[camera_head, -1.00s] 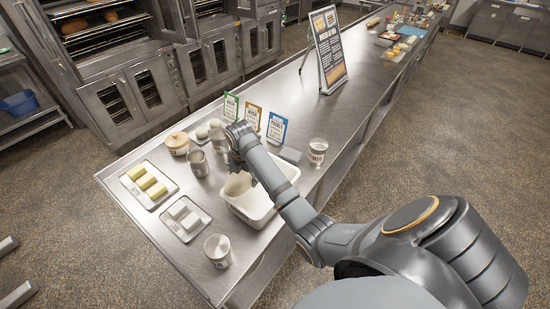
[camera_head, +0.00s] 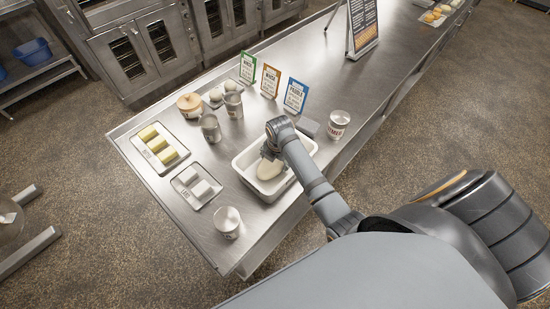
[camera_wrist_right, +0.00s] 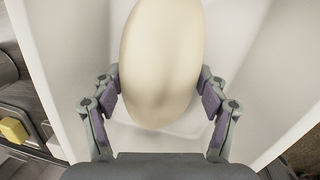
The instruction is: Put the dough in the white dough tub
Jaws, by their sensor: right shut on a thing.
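The white dough tub (camera_head: 242,168) stands on the steel counter and also fills most of the right wrist view (camera_wrist_right: 62,45). The dough (camera_head: 268,169) is a pale, smooth oval lump within the tub's outline in the head view. In the right wrist view the dough (camera_wrist_right: 162,60) sits between the two finger pads of my right gripper (camera_wrist_right: 161,88), which is shut on it. The tub floor shows below the dough; whether the dough touches it I cannot tell. In the head view my right arm hides part of the tub. My left gripper is not in view.
Left of the tub are a tray of yellow blocks (camera_head: 143,161), a tray of white blocks (camera_head: 179,189) and a metal cup (camera_head: 211,128). Sign cards (camera_head: 296,95) stand behind; another cup (camera_head: 338,124) is at right.

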